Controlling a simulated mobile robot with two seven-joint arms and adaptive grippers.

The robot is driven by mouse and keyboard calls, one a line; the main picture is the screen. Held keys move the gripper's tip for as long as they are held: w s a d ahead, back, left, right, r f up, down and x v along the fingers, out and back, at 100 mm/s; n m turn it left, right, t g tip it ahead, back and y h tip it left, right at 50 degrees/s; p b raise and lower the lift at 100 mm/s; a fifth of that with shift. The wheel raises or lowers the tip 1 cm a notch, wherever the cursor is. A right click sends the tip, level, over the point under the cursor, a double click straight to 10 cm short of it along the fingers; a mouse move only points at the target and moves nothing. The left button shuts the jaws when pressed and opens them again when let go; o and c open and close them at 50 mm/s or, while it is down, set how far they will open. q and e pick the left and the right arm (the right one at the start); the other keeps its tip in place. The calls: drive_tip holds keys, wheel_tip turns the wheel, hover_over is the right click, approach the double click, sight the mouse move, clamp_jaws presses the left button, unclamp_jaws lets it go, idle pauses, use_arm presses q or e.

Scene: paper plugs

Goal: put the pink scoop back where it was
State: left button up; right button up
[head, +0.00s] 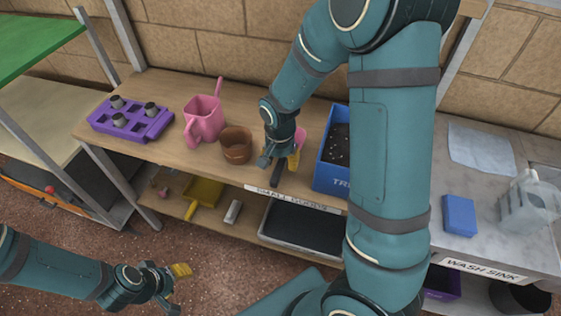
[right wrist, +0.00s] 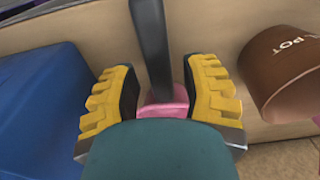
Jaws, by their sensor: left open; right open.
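The pink scoop (head: 300,137) lies on the wooden shelf between the brown pot and the blue box. Its dark handle (head: 277,172) points to the shelf's front edge. In the right wrist view the pink scoop (right wrist: 165,107) shows between the yellow fingers, with its dark handle (right wrist: 151,45) running up the picture. My right gripper (head: 286,150) is open, with a finger on each side of the scoop; its arm hides part of it. Contact cannot be told. My left gripper (head: 172,282) is open and empty, low above the floor at lower left.
The brown pot (head: 236,146) stands close left of the scoop, the blue box (head: 331,170) close right. A pink watering can (head: 203,122) and purple tray (head: 131,122) stand further left. A yellow dustpan-like item (head: 204,192) and dark tray (head: 299,230) are on the lower shelf.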

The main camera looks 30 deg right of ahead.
use_arm(q)
drive_tip(key=r+p, duration=0.2)
drive_tip(key=r, duration=0.1)
drive_tip(key=shift+s+r+p, duration=0.1)
drive_tip(key=shift+s+p, duration=0.25)
drive_tip(key=shift+p, duration=0.05)
use_arm(e)
wheel_tip(320, 180, up, 11)
drive_tip(key=shift+s+a+f, duration=0.2)
drive_tip(key=shift+s, duration=0.05)
use_arm(q)
drive_tip(key=shift+s, duration=0.1)
use_arm(e)
drive_tip(key=shift+s, duration=0.1)
